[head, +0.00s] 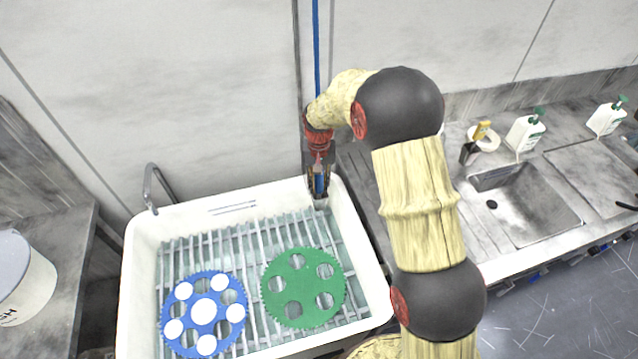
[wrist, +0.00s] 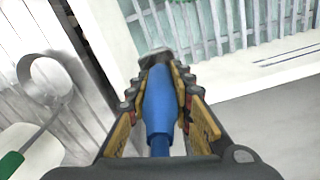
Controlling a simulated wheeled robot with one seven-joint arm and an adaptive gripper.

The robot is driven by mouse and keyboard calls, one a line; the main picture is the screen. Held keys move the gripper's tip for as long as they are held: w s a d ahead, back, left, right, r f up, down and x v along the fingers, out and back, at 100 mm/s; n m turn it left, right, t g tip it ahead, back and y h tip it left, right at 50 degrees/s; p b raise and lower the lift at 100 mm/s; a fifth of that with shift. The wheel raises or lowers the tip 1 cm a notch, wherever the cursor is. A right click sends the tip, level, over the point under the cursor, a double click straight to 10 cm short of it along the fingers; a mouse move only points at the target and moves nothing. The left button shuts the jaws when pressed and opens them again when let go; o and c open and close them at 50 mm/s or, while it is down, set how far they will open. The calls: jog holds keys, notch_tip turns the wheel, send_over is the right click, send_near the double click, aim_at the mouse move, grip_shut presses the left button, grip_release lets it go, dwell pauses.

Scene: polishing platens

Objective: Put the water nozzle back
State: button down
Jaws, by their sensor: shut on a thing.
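The water nozzle (wrist: 160,100) is blue with a grey metal tip, and a blue hose runs from its back end. My gripper (wrist: 158,82) is shut on it, with yellow-lined fingers on both sides of the blue body. In the head view my gripper (head: 319,185) points down at the back right corner of the white sink (head: 150,235), and the nozzle shows only in part between the fingers. The blue hose (head: 316,40) runs up the wall above my gripper. In the wrist view a grey metal ring (wrist: 45,85) is left of the nozzle, apart from it.
A blue platen (head: 232,297) and a green platen (head: 293,287) lie on the sink's slatted rack. A curved faucet (head: 152,187) stands at the sink's back left.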

jog(key=shift+f, duration=0.15)
jog(key=c, duration=1.6)
grip_release()
notch_tip(320, 180, up, 13)
jog(key=shift+f+p, duration=0.2)
jog(key=shift+p, duration=0.8)
